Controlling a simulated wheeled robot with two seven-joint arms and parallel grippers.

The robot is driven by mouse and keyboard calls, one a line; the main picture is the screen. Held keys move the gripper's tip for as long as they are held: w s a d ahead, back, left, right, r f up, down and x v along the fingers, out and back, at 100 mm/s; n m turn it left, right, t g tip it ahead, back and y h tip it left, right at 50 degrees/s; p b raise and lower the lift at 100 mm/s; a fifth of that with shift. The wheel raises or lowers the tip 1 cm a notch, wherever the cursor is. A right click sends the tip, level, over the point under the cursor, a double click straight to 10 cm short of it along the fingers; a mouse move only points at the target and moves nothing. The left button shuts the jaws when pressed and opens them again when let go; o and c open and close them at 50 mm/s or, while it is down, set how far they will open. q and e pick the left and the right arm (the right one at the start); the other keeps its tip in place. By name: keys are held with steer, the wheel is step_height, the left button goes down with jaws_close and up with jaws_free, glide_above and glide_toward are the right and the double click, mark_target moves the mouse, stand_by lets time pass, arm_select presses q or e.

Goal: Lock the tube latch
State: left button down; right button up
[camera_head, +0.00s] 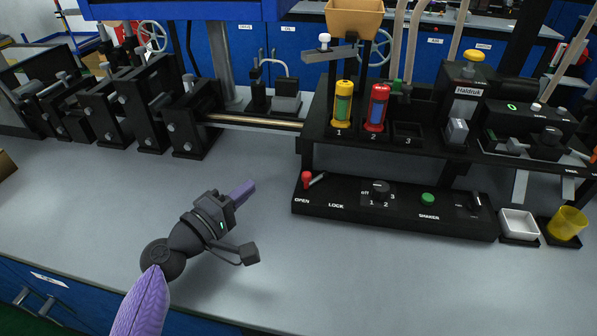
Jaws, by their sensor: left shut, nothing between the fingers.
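The latch lever has a red knob (306,178) and sits at the left end of the black control panel (412,220). Its knob stands above the word OPEN; the word LOCK is printed to the right. My left gripper (246,189) is shut and empty, above the grey bench to the left of the panel. Its purple fingers point up and right toward the lever, clearly apart from it. A yellow tube (343,104) stands upright at position 1 and a red tube (376,108) at position 2. Position 3 (408,135) holds no tube. My right gripper is out of view.
A rotary knob (380,188) and a green button (428,199) are on the same panel. A white tray (519,225) and a yellow cup (567,222) stand to its right. Black machine blocks (135,110) line the back left. The grey bench (370,275) in front is clear.

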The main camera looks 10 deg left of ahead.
arm_select(q)
steer(key=shift+w+d, duration=0.15)
steer(key=shift+w, duration=0.1)
steer(key=b+x, duration=0.1)
steer(key=x, duration=0.7)
steer(key=shift+w+d+f, duration=0.15)
steer(key=shift+w, duration=0.15)
steer(key=d, duration=0.1)
steer(key=s+d+p, duration=0.1)
steer(key=shift+s+d, duration=0.55)
steer(key=shift+d, duration=0.05)
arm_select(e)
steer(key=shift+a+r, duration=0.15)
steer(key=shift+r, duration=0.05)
arm_select(q)
steer(key=shift+s+d, duration=0.1)
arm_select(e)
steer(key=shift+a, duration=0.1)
